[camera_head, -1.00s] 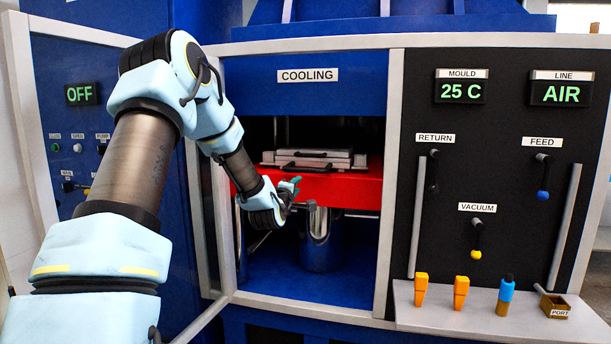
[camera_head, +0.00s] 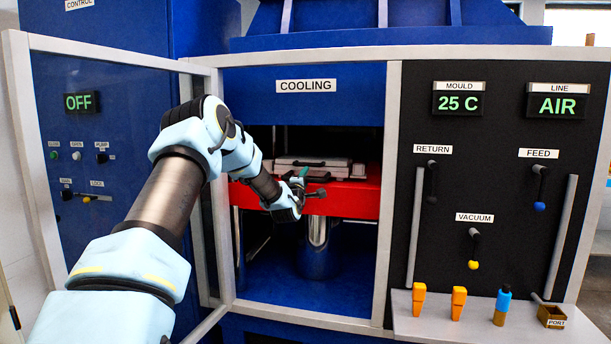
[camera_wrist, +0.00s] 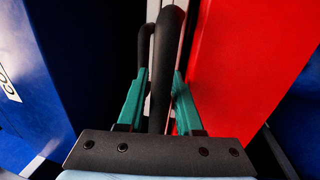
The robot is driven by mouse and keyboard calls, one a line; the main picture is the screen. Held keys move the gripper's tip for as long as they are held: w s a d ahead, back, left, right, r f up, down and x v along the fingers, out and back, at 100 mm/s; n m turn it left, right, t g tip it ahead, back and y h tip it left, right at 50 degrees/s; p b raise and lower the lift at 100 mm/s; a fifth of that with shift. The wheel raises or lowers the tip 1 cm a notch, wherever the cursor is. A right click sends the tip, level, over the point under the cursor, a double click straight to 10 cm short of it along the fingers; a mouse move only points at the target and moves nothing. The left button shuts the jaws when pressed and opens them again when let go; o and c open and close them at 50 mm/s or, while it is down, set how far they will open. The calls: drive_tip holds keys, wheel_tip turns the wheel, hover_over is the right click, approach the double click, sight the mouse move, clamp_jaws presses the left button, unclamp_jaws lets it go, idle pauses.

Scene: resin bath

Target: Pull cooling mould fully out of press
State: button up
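The cooling mould (camera_head: 337,171) is a grey, flat two-part block. It lies on the red platen (camera_head: 350,200) inside the press (camera_head: 305,92), under the COOLING label. My gripper (camera_head: 301,183) is at the front of the mould, partly hidden by my wrist. In the wrist view, the green fingers of my gripper (camera_wrist: 160,78) stand on both sides of a thick black handle bar (camera_wrist: 166,40). A thin light gap shows beside the left finger. I cannot tell whether the fingers grip the bar. The red platen (camera_wrist: 245,60) fills the right side there.
An open door frame (camera_head: 105,50) stands left of the bay, around my arm. A metal cylinder (camera_head: 317,250) stands under the platen. On the right is a black panel with a shelf (camera_head: 470,325) holding orange clips, a blue-topped piece and a port box (camera_head: 551,316).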

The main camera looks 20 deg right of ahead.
drive_tip(key=shift+w, duration=0.1)
drive_tip(key=shift+c, duration=0.2)
clamp_jaws()
idle(1.2)
